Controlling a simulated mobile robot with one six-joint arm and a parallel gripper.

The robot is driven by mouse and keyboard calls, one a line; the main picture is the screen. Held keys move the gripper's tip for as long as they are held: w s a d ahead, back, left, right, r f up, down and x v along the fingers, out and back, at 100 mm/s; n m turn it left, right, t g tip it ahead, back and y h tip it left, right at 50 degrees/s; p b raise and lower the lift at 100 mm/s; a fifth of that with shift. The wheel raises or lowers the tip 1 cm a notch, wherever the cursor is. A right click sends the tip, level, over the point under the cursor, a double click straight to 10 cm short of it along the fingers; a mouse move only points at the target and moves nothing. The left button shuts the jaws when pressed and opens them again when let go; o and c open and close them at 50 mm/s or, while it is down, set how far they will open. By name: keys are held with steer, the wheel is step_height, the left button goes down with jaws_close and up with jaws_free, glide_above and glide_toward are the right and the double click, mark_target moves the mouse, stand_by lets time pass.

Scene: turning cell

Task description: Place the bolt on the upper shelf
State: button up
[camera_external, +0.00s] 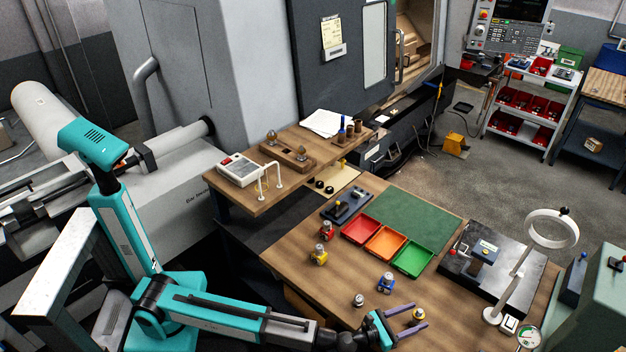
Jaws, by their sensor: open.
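The upper shelf (237,200) is a raised wooden board behind the left part of the wooden workbench. My gripper (421,314) is low over the front of the bench, its two purple fingers apart and pointing right. A small brass-coloured piece with a pale top (418,317) shows between the fingers; I cannot tell whether they touch it. A silver piece (359,300) and a blue piece (385,283) stand left of the gripper. Farther back are a yellow piece (318,257) and a red piece (326,232). The pieces are too small to tell which is the bolt.
The shelf holds a white box (238,170), a wooden block (286,155), a white wire stand and papers (323,122). Red, orange and green trays (412,257) and a green mat (420,217) lie mid-bench. A ring lamp (552,230) stands at right.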

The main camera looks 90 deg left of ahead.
steer(key=shift+c, duration=0.4)
jaws_close()
steer(key=shift+r, duration=0.1)
steer(key=shift+r+p, duration=1.05)
steer(key=shift+r, duration=0.4)
steer(key=s+a+r+p, duration=0.1)
steer(key=s+p, duration=0.5)
steer(key=s, duration=0.7)
steer(key=shift+s+a+r, duration=0.2)
steer(key=shift+a+r, duration=0.05)
steer(key=shift+r, duration=0.3)
steer(key=p, duration=0.5)
steer(key=shift+s+a+p, duration=0.1)
steer(key=shift+s+p, duration=0.2)
steer(key=shift+s, duration=0.1)
